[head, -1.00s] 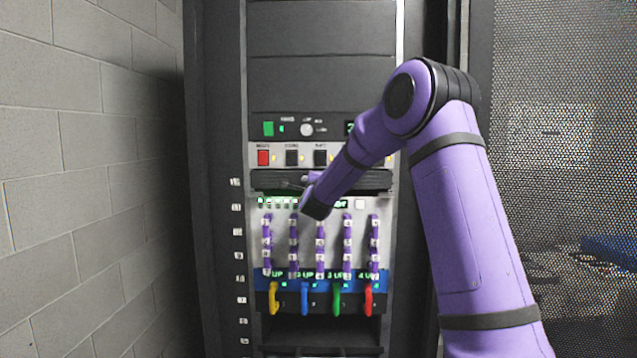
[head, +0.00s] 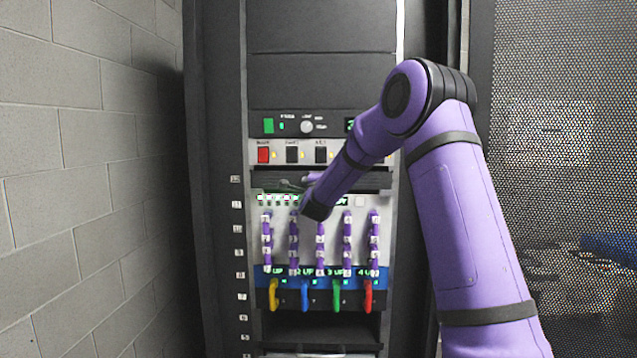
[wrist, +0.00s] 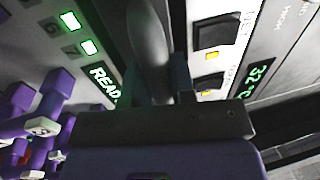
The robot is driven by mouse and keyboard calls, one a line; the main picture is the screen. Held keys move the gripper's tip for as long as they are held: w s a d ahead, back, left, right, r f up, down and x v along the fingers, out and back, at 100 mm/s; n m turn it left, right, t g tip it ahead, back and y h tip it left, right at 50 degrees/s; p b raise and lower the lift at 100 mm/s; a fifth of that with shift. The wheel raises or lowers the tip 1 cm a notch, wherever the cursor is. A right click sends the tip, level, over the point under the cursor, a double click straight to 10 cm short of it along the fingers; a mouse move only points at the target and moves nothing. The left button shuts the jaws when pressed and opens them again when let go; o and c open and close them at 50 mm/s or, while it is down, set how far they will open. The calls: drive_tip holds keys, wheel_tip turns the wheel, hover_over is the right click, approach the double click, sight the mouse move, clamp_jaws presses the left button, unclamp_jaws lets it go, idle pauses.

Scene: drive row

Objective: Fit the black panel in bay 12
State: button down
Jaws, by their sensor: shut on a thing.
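The black panel (head: 350,181) is a dark, wide strip in the rack slot between the switch row and the module with purple levers. The bay label (head: 235,180) beside this slot is too small to read surely. My gripper (head: 307,184) is at the panel's front, left of its middle, partly hidden by my wrist. In the wrist view my gripper (wrist: 163,92) is shut on a dark grey, rounded part of the black panel (wrist: 150,40). The panel lies between the two neighbouring units. I cannot tell whether it sits flush.
The switch row (head: 292,153) is just above the slot. The module with purple levers (head: 320,240) is close below my wrist. Coloured handles (head: 305,298) hang lower down. A block wall (head: 90,180) stands left and a mesh door (head: 560,150) right.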

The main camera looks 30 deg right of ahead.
drive_tip(key=shift+d+f, duration=0.1)
drive_tip(key=shift+f, duration=0.2)
drive_tip(key=c, duration=0.9)
unclamp_jaws()
drive_tip(key=shift+o, duration=0.2)
drive_tip(key=shift+f, duration=0.1)
drive_tip(key=v, duration=1)
drive_tip(key=shift+s+a, duration=0.25)
drive_tip(key=shift+s, duration=0.05)
